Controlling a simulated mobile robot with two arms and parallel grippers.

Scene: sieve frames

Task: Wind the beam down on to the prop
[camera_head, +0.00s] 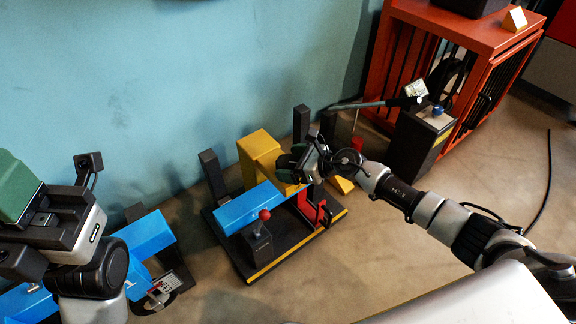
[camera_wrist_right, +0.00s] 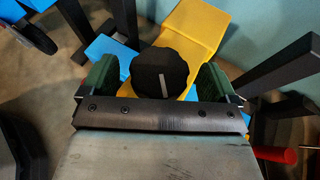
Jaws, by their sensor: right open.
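A blue beam (camera_head: 250,207) lies across the rig on a black base (camera_head: 310,236), with a yellow arm (camera_head: 260,150) behind it. A red upright piece (camera_head: 318,211) stands on the base to the right of the beam; its contact with the beam is unclear. My right gripper (camera_head: 301,172) is over the rig, beside the yellow arm. In the right wrist view a black round knob (camera_wrist_right: 160,72) with a white mark lies between its green fingers, which are open with gaps either side. My left gripper (camera_head: 20,188) is partly cut off at the left edge, its jaws unclear.
A black box with a red ball lever (camera_head: 261,236) stands at the rig's front. Dark posts (camera_head: 212,172) rise behind it. A black pedestal (camera_head: 418,140) and an orange cage (camera_head: 490,50) stand at the right. Blue equipment (camera_head: 145,235) is at the left. Front floor is clear.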

